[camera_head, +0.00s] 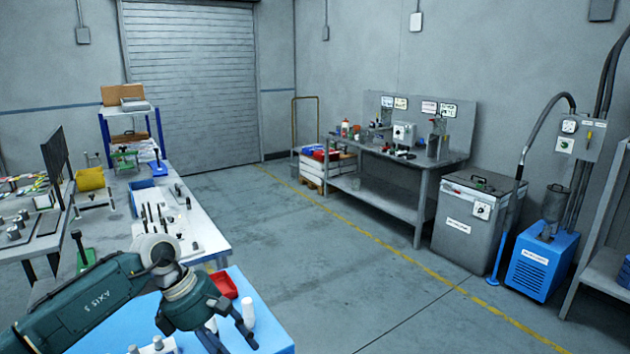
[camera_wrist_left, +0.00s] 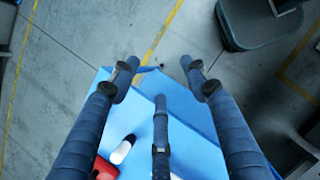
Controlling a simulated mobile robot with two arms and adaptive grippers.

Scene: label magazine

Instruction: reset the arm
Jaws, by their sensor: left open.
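My left arm comes in from the lower left in the head view. Its dark gripper (camera_head: 232,338) hangs at the near blue tabletop (camera_head: 262,333), fingers pointing down and to the right. In the left wrist view the fingers of the gripper (camera_wrist_left: 161,72) are spread apart with nothing between them, over the edge of the blue top (camera_wrist_left: 185,98) and the floor. A white bottle (camera_head: 248,312) stands beside the fingers. A white object (camera_wrist_left: 123,149) and a red tray (camera_wrist_left: 105,168) lie left of the middle finger. My right gripper is not in view.
The red tray (camera_head: 222,284) sits on the blue top behind the wrist. Small white items (camera_head: 157,346) are at its near edge. A crowded workbench (camera_head: 205,235) stands behind the arm. The grey floor (camera_head: 330,270) to the right is clear up to the grey cabinet (camera_head: 470,225).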

